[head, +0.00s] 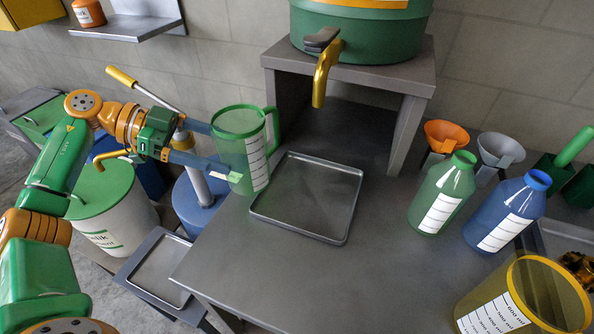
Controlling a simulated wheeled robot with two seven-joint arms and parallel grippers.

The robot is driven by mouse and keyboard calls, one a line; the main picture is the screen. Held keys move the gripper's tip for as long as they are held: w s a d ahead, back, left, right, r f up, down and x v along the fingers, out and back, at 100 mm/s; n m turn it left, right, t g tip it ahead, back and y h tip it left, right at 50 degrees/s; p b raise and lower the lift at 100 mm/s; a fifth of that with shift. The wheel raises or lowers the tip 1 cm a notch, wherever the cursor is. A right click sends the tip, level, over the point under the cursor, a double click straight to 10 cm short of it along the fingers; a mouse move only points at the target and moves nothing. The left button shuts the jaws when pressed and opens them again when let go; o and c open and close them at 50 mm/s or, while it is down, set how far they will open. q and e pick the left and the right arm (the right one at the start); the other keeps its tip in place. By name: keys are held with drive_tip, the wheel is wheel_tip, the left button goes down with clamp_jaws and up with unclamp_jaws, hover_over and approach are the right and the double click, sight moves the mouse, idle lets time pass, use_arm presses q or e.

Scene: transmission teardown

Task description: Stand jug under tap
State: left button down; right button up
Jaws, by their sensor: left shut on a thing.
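The green jug (240,148) is upright, with a white graduated label and a handle on its right side. My left gripper (222,152) is shut on the jug's body from the left. The jug is left of the tray, near the table's left edge; I cannot tell whether its base touches anything. The yellow tap (325,73) hangs from the green tank (364,34) on a raised stand, with a dark lever on top. A shallow grey drip tray (348,204) lies empty below and in front of the tap. My right gripper is not in view.
Green (442,194) and blue (507,212) bottles stand right of the tray, with orange (445,136) and grey (499,150) funnels behind. A large yellow measuring vessel (526,297) is at the front right. The stand's right leg (407,135) borders the space under the tap. The table's middle front is clear.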

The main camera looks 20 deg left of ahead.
use_arm(q)
drive_tip(key=shift+d+r+p+x, duration=0.15)
drive_tip(key=shift+r+p+x, duration=0.25)
drive_tip(key=shift+x, duration=1.75)
drive_tip(key=shift+d+r+p+x, duration=0.1)
drive_tip(key=shift+r+p+x, duration=0.3)
drive_tip(key=shift+x, duration=1.7)
drive_tip(key=shift+d+r+p+x, duration=0.15)
drive_tip(key=shift+p+x, duration=0.5)
drive_tip(key=shift+x, duration=1.5)
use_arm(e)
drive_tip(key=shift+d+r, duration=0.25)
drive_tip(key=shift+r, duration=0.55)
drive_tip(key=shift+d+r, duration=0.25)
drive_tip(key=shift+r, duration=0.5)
use_arm(q)
drive_tip(key=shift+w, duration=0.2)
unclamp_jaws()
drive_tip(key=shift+f, duration=0.1)
drive_tip(key=b+v, duration=0.1)
drive_tip(key=v, duration=1.1)
drive_tip(key=shift+b, duration=0.35)
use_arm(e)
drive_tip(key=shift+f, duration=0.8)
